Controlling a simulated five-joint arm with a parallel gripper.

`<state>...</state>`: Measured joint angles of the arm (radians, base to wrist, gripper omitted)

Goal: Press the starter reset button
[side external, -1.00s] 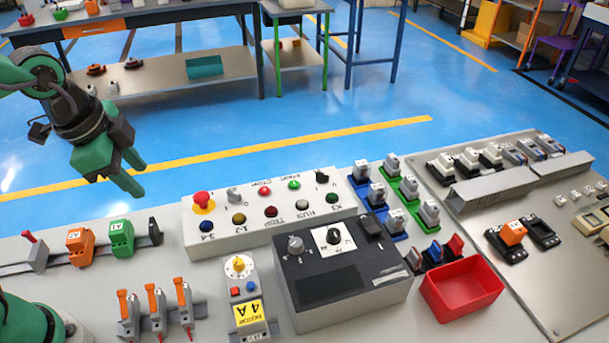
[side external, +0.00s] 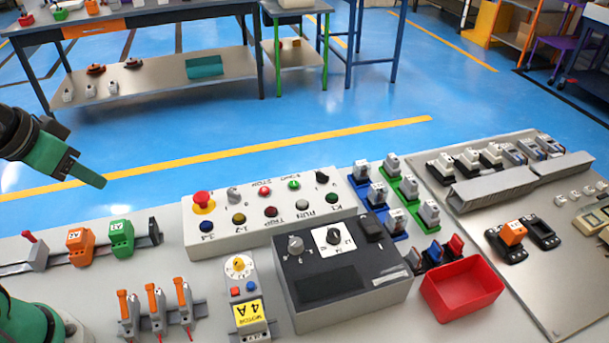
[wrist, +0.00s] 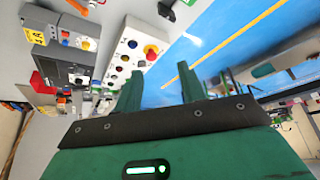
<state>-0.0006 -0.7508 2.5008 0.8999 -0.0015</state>
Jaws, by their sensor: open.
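The motor starter (side external: 249,305) stands on the grey bench, with a yellow "MOTOR 4A" label and a yellow dial (side external: 238,265) on top. Between them sit a blue button (side external: 236,291) and a red button (side external: 251,286); no lettering on them is readable. In the wrist view the starter's yellow label (wrist: 33,36) shows at the upper left. My gripper (side external: 100,181) is up at the left, far from the starter and touching nothing. In the wrist view its two green fingers (wrist: 160,82) stand apart with nothing between them.
A white button panel (side external: 270,225) lies behind the starter and a dark control box (side external: 345,270) stands to its right. Orange-levered clamps (side external: 155,305) stand to its left. Terminal blocks (side external: 120,238) sit nearer my gripper. A red bin (side external: 462,290) is farther right.

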